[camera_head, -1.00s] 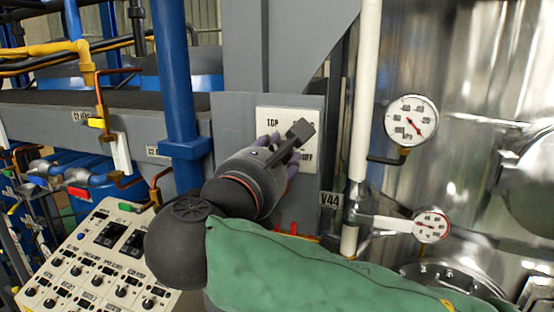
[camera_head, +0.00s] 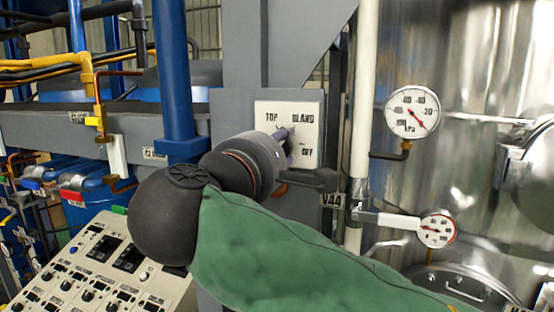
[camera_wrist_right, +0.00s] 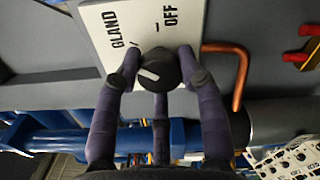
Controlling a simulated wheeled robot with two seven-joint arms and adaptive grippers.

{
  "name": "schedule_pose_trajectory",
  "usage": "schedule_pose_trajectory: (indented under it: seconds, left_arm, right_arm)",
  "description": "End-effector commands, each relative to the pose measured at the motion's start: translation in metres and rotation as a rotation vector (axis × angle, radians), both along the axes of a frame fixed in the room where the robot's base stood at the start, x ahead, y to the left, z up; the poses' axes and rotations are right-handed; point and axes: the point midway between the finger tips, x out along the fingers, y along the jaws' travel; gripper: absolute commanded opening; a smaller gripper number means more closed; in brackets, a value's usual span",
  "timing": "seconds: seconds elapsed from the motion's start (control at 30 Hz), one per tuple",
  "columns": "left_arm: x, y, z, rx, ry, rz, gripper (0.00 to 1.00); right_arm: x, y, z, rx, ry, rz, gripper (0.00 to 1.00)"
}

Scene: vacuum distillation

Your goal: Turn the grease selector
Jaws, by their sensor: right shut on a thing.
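The grease selector is a white plate (camera_head: 305,112) on a grey panel, with the labels TOP, GLAND and OFF. Its black knob (camera_wrist_right: 158,72) has a white mark and shows in the right wrist view. In the wrist view, my right gripper's fingers (camera_wrist_right: 160,75) are closed around the knob. The GLAND and OFF labels show beyond it. I cannot tell which label the mark points to. My left gripper is not in view.
A white vertical pipe (camera_head: 364,95) and two dial gauges, upper (camera_head: 412,111) and lower (camera_head: 437,230), stand to the right. A blue post (camera_head: 173,75) is at the left. A sloping control panel (camera_head: 95,262) is at the lower left. A copper-coloured bent pipe (camera_wrist_right: 241,75) runs close beside the plate.

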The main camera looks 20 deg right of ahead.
Motion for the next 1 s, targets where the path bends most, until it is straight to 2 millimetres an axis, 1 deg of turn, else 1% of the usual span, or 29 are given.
schedule_pose_trajectory:
  seconds: [0.03, 0.7, 1.0]
  left_arm:
    - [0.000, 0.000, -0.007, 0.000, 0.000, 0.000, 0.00]
    - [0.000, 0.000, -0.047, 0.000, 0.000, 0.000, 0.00]
    - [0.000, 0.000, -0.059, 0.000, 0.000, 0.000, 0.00]
  right_arm:
    - [0.002, 0.004, -0.009, 0.033, -0.012, 0.002, 0.07]
    - [0.002, 0.006, -0.007, 0.553, -0.364, 0.004, 0.07]
    - [0.002, 0.006, -0.005, 0.728, -0.482, 0.004, 0.07]
